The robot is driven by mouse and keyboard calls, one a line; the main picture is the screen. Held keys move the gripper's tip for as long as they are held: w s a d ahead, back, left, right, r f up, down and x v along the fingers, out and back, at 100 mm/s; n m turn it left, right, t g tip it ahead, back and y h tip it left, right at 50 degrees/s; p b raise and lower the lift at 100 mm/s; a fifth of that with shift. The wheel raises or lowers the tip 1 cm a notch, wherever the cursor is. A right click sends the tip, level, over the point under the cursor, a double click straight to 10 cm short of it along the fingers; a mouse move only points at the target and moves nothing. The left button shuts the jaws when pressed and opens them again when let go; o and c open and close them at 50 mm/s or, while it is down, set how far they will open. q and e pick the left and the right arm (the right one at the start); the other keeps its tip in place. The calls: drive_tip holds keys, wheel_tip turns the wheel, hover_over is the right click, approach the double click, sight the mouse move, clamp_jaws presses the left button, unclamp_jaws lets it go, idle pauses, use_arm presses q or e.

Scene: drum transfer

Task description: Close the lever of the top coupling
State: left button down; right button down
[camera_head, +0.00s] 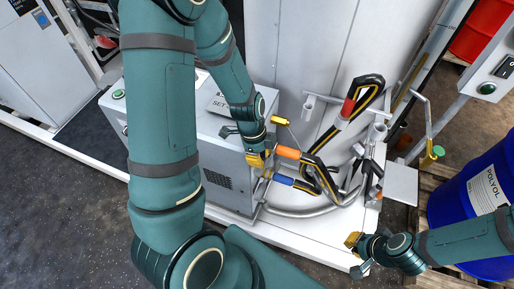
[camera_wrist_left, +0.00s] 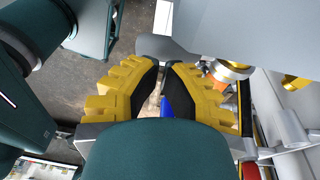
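The top coupling, with an orange sleeve (camera_head: 288,152), joins a black-and-yellow hose to the right side of the grey cabinet in the head view. A thin lever with a yellow grip (camera_head: 280,120) sticks out above it, apart from the hose. A blue-sleeved coupling (camera_head: 283,181) sits just below. My left gripper (camera_head: 258,160) is beside the cabinet, just left of the orange sleeve. In the left wrist view its yellow fingers (camera_wrist_left: 165,72) have their tips close together, with nothing visible gripped between them. My right gripper (camera_head: 354,254) is at the lower right, away from the couplings; its finger gap is unclear.
The grey cabinet (camera_head: 226,168) stands left of the couplings. Another hose with a red sleeve (camera_head: 347,107) hangs at the white panel. A blue drum (camera_head: 470,205) stands on a pallet at the right, and a red drum (camera_head: 484,30) stands behind. Dark floor is open at lower left.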

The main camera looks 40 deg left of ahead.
use_arm(q)
drive_tip(key=shift+x, duration=0.95)
drive_tip(key=shift+f+b, duration=0.1)
drive_tip(key=shift+b, duration=0.2)
